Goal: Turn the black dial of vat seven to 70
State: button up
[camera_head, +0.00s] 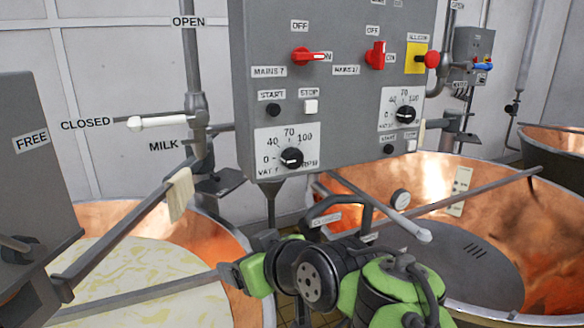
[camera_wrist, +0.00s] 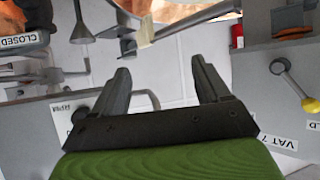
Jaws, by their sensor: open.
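In the head view, the black dial of vat seven (camera_head: 291,158) sits on a white plate (camera_head: 262,140) low on the left of the grey control panel. The plate carries 0, 40, 70 and 100 and a VAT 7 label. The dial's exact setting is too small to read surely. My gripper (camera_head: 226,273) is below and left of the dial, apart from it, over the left vat's edge. In the wrist view, the two dark fingers of my gripper (camera_wrist: 163,78) are spread with nothing between them.
A second black dial (camera_head: 405,114) sits to the right on the panel (camera_head: 340,95), with red switches (camera_head: 376,55) above. Copper vats stand left (camera_head: 222,235) and right (camera_head: 340,195). A bar with a cloth (camera_head: 180,194) and a white-handled lever (camera_head: 157,122) are at left.

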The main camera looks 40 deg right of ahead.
jog(key=d+r+t+h+b, duration=0.2)
jog(key=d+r+t+h, duration=0.15)
jog(key=d, duration=0.75)
jog(key=m+t+h, duration=0.1)
jog(key=t, duration=0.1)
send_near(295, 159)
jog(key=p+x, duration=0.3)
jog(key=x, duration=0.6)
jog(key=shift+w+d, duration=0.2)
jog(key=shift+w, duration=0.15)
jog(key=shift+s, duration=0.1)
jog(key=c, duration=1)
jog(key=shift+c, duration=0.2)
